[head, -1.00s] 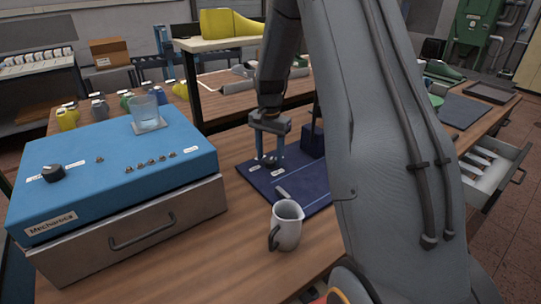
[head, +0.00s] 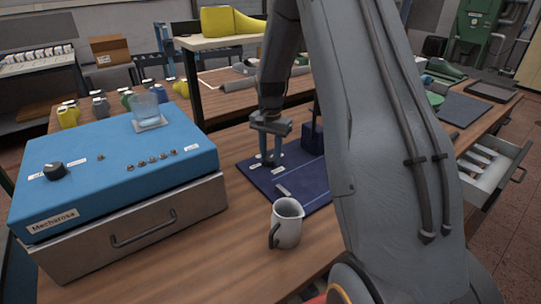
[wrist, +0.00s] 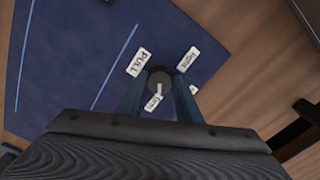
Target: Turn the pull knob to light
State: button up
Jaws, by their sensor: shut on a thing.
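The pull knob (wrist: 160,80) is a small dark round knob on a dark blue board (wrist: 70,60). The board also shows on the workbench in the head view (head: 300,195). My gripper (head: 271,160) points down at the board with its fingers closed on the knob's two sides, as the wrist view (wrist: 160,90) shows. A white label reading PULL (wrist: 139,62) lies up and left of the knob, and one reading light (wrist: 187,60) up and right. A third label (wrist: 152,102) below the knob is partly hidden and hard to read.
A white jug (head: 286,225) stands in front of the board. A dark block with a post (head: 313,137) stands behind the board. A drawer (head: 490,170) is open at right.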

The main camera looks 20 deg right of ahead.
jog(key=n, duration=0.3)
jog(key=shift+n, duration=0.3)
jog(key=n, duration=0.3)
jog(key=shift+n+p, duration=0.3)
jog(key=n, duration=1.1)
jog(key=shift+d+n+p, duration=0.1)
jog(key=shift+n+p, duration=0.3)
jog(key=n, duration=0.4)
jog(key=shift+n, duration=0.3)
jog(key=o, duration=1)
jog(key=shift+o, duration=0.2)
